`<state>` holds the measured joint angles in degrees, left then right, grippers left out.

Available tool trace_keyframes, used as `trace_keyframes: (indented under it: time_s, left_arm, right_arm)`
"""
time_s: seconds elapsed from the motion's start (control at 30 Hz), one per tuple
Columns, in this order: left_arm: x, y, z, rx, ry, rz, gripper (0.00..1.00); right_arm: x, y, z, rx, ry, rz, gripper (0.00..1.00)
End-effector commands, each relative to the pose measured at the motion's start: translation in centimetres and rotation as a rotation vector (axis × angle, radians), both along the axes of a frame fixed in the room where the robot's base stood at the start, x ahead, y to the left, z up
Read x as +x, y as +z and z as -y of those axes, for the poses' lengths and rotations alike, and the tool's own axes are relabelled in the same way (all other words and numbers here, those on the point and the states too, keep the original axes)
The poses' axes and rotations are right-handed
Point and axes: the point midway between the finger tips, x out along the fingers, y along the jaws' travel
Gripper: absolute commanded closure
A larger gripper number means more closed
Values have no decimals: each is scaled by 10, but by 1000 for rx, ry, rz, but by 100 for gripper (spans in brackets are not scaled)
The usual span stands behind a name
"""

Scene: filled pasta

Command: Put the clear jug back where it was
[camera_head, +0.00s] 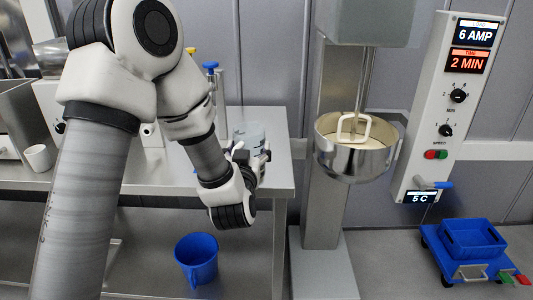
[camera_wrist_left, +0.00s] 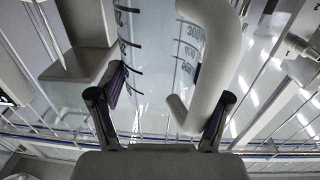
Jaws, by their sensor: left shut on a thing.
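The clear jug (camera_head: 249,132) shows in the head view just behind my left gripper, over the right end of the steel table (camera_head: 275,160). Its lower part is hidden by the gripper. My left gripper (camera_head: 254,166) is shut on the jug. In the left wrist view, the jug's see-through wall with dark graduation marks (camera_wrist_left: 150,55) and its pale thick handle (camera_wrist_left: 214,65) fill the middle. The fingers of the left gripper (camera_wrist_left: 165,105) are on either side of the handle. I cannot tell whether the jug touches the table top. My right gripper is not in view.
A mixer with a steel bowl (camera_head: 355,160) stands right of the table, beside a control panel (camera_head: 440,105). A blue crate (camera_head: 473,238) sits on a cart at right. A white cup (camera_head: 38,158) is at the left.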

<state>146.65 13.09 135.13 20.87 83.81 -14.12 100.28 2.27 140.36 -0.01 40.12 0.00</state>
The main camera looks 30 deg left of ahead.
Motion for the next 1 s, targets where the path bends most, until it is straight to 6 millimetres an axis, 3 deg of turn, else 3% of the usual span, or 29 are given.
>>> trace_keyframes:
  time_s: [0.17, 0.5, 0.6, 0.7, 0.9, 1.0]
  left_arm:
    - [26, 0, -9, 1, 1, 3, 77]
    - [126, -10, -43, 2, 1, 4, 77]
    - [145, -13, -49, 1, 0, 2, 77]
    - [152, -19, -52, 1, 0, 0, 77]
    - [151, -49, -51, 2, -1, -2, 77]
    - [151, -51, -51, 2, -1, 1, 77]
  right_arm:
    - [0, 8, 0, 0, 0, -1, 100]
    - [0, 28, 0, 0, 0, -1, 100]
    - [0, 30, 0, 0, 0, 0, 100]
    - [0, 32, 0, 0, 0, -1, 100]
    - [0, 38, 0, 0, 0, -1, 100]
    - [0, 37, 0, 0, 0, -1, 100]
